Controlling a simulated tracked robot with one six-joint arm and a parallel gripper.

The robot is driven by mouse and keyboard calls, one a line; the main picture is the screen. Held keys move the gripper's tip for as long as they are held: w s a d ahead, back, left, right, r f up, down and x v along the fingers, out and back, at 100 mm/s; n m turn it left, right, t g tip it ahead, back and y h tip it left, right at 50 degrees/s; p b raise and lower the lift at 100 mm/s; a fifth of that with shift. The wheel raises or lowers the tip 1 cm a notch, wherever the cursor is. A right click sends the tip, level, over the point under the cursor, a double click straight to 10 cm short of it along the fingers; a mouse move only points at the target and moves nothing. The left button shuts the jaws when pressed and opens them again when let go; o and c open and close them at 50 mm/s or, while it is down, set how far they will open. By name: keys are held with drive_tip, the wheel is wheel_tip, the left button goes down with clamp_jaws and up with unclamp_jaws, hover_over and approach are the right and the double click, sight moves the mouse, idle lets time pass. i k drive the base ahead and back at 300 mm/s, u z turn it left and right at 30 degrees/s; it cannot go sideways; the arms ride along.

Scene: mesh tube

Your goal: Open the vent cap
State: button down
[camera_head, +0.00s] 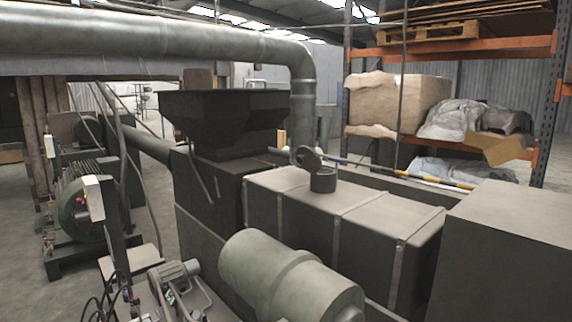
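A short, dark round vent pipe (323,181) stands on top of the long grey boxed machine housing (345,205), near the middle of the picture. A round grey vent cap (306,158) is at the pipe's upper left edge. It looks tilted up, with the pipe's top showing below and to its right. The hinge is too small to make out. My gripper is not in view.
A dark hopper (222,115) and a large grey duct (303,90) rise behind and left of the pipe. A striped pole (400,172) runs behind it. A pale cylindrical motor (285,280) is in front. Loaded orange shelving (545,110) stands at the right.

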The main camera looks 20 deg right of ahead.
sight(307, 157)
drive_tip(key=z, duration=0.05)
drive_tip(key=i, duration=1.1)
